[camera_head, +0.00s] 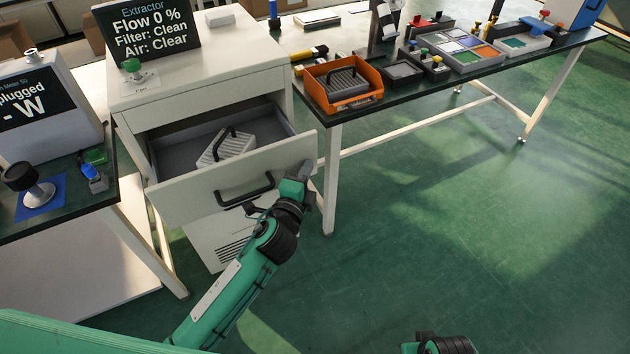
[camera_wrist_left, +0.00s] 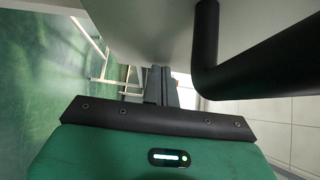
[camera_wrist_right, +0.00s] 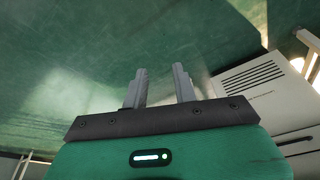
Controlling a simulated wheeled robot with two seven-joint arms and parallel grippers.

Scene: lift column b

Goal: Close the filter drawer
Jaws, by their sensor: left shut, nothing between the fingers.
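The filter drawer (camera_head: 200,190) of the white extractor cabinet (camera_head: 215,65) stands pulled out. A ribbed white filter with a black handle (camera_head: 228,147) lies inside it. The drawer front has a black bar handle (camera_head: 245,192), which also shows large in the left wrist view (camera_wrist_left: 240,75). My left gripper (camera_head: 299,172) is at the right end of the drawer front, to the right of the handle, shut and empty. I cannot tell whether it touches the front. My right gripper (camera_wrist_right: 160,85) is open and empty, over the floor in its wrist view; only its arm's wrist shows at the head view's bottom edge.
A dark-topped table with an orange tray (camera_head: 340,105) and several small items stands right of the cabinet; its near leg (camera_head: 331,180) is close to my left gripper. A meter bench (camera_head: 70,215) stands left. The green floor at right is clear.

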